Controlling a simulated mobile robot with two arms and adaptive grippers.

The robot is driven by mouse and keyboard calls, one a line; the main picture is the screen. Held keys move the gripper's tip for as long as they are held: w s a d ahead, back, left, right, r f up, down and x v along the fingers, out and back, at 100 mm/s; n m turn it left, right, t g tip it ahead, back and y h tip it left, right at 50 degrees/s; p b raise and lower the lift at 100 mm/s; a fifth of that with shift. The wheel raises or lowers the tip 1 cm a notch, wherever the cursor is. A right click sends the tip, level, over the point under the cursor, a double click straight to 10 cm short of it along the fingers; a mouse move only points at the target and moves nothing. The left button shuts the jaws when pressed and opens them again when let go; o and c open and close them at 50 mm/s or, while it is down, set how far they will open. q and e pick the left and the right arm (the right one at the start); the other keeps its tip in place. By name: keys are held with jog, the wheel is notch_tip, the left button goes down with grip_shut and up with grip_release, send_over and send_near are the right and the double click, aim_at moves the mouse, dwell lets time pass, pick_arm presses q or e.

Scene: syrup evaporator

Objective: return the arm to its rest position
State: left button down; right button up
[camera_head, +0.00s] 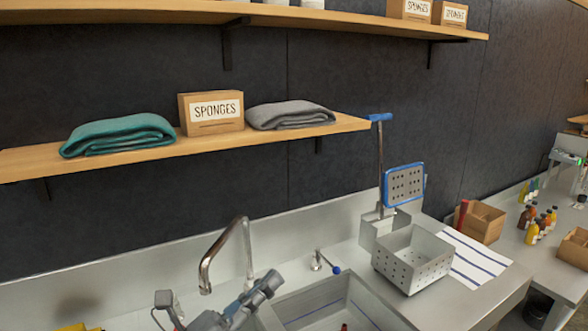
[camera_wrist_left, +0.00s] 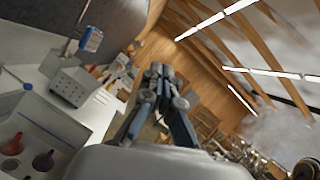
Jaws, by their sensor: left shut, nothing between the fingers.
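My left gripper (camera_wrist_left: 157,70) shows in the left wrist view with its dark fingers closed together and nothing visible between them. Its fingers are clear of the counter items, which lie to the left in that view. In the head view, grey and blue parts of my left arm come in at the bottom edge, in front of the faucet and left of the sink. The lower part of the arm is cut off by the frame. My right gripper is in neither view.
The sink (camera_head: 296,302) lies right of my arm, the faucet (camera_head: 247,252) behind it. A perforated metal box (camera_head: 412,262) and a blue-framed paddle (camera_head: 404,184) stand farther right. A wooden shelf (camera_head: 350,123) holds folded cloths and a sponge box (camera_head: 211,113).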

pick_arm(q)
jog(key=w+a+f+n+t+y, duration=0.1)
jog(key=a+f+n+t+y, duration=0.1)
jog(key=a+f+n+y, duration=0.65)
jog(key=w+a+f+n+t+y, duration=0.1)
jog(key=w+a+n+t+y, duration=0.15)
jog(key=n+y, duration=0.7)
jog(key=s+a+f+n+g, duration=0.2)
jog(key=f+n, duration=0.3)
jog(key=n, duration=0.1)
jog(key=s+a+f+n+g, duration=0.3)
jog(key=f+n, duration=0.2)
jog(key=n, duration=0.1)
jog(key=s+f+n+g, duration=0.45)
jog(key=s+f, duration=0.25)
jog(key=s, duration=0.3)
jog(key=s+f+n+g, duration=0.45)
jog(key=s+f, duration=0.35)
jog(key=s, duration=0.2)
notch_tip(320, 180, down, 32)
jog(key=s+g+b, duration=0.2)
jog(key=g+b, duration=0.1)
jog(key=b, duration=0.3)
jog(key=s+a+f+b, duration=0.3)
jog(key=s+f+b, duration=0.1)
jog(key=s+f, duration=1.2)
notch_tip(320, 180, down, 4)
jog(key=shift+s+f+m+g, duration=0.1)
jog(key=shift+s+m+g, duration=0.25)
jog(key=shift+s+m, duration=0.05)
